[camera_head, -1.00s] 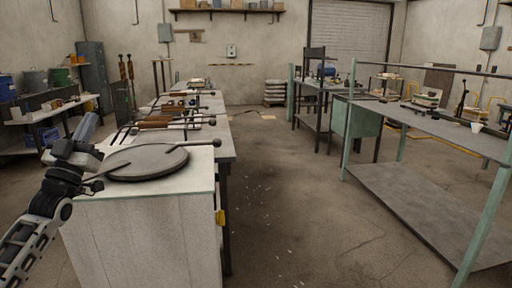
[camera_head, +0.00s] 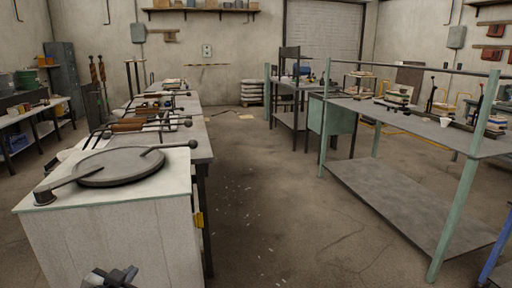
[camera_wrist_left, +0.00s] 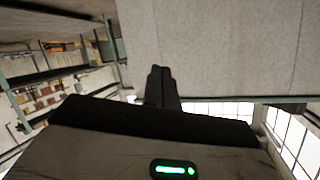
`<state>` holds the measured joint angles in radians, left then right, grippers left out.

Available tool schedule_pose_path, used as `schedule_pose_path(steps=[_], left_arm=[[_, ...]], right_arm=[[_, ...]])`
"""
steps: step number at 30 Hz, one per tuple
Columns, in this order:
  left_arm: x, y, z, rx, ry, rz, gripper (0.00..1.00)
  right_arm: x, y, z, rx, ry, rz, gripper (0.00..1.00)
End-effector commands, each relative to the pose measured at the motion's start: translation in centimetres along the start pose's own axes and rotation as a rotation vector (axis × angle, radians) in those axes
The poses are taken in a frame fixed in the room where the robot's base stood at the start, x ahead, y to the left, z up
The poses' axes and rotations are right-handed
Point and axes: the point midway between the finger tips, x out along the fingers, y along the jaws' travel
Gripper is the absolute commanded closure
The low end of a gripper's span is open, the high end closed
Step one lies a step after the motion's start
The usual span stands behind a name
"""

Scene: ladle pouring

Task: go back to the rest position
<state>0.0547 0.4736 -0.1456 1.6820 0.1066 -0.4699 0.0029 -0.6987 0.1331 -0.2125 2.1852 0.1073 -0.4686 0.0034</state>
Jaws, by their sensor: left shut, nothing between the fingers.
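My left gripper (camera_head: 112,277) shows at the bottom edge of the head view, low in front of the pale cabinet (camera_head: 110,235). In the left wrist view its two dark fingers (camera_wrist_left: 161,72) are together with nothing between them. My right gripper is in neither view. Nothing is in contact with my left gripper as far as I can see.
A long bench (camera_head: 205,145) with several tools extends behind the cabinet. A green-framed metal table (camera_head: 400,125) stands at the right.

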Motion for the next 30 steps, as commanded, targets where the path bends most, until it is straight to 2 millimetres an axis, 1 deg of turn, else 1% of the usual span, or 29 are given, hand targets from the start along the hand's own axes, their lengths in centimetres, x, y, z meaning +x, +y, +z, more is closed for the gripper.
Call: schedule_pose_path(steps=[1,2,3,5,6,8,9,12,15,18,19,22,25,30], left_arm=[[-1.8,3.8,1.8,-0.035,-0.019,0.057,1.00],[-2.8,5.7,2.6,-0.055,-0.029,0.086,1.00],[-4.4,8.1,3.5,-0.084,-0.041,0.122,1.00],[-7.0,11.6,4.7,-0.133,-0.061,0.173,1.00],[-8.8,13.6,5.3,-0.167,-0.074,0.202,1.00],[-11.3,16.0,5.9,-0.217,-0.094,0.238,1.00],[-13.0,17.4,6.2,-0.250,-0.106,0.256,1.00],[-16.5,19.9,6.5,-0.325,-0.134,0.289,1.00],[-19.1,21.3,6.4,-0.383,-0.157,0.306,1.00],[-21.1,22.1,6.3,-0.428,-0.175,0.314,1.00],[-21.1,21.6,5.6,-0.414,-0.176,0.311,1.00],[-21.1,21.3,5.4,-0.392,-0.185,0.308,1.00],[-21.1,21.3,5.5,-0.379,-0.193,0.306,1.00],[-21.1,21.3,5.8,-0.375,-0.194,0.305,1.00]], right_arm=[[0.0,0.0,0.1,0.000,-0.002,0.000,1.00],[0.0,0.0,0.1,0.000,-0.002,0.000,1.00],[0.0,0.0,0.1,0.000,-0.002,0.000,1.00],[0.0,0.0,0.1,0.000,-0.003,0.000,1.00],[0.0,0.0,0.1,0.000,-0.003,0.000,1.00],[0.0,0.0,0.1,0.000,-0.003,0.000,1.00],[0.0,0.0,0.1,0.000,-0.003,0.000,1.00],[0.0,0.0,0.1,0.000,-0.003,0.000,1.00],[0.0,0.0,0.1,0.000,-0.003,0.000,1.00],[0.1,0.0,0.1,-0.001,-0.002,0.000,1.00],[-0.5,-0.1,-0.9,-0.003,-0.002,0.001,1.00],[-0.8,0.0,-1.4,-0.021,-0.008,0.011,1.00],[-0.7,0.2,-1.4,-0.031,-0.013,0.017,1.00],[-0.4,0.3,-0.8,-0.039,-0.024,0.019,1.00]])
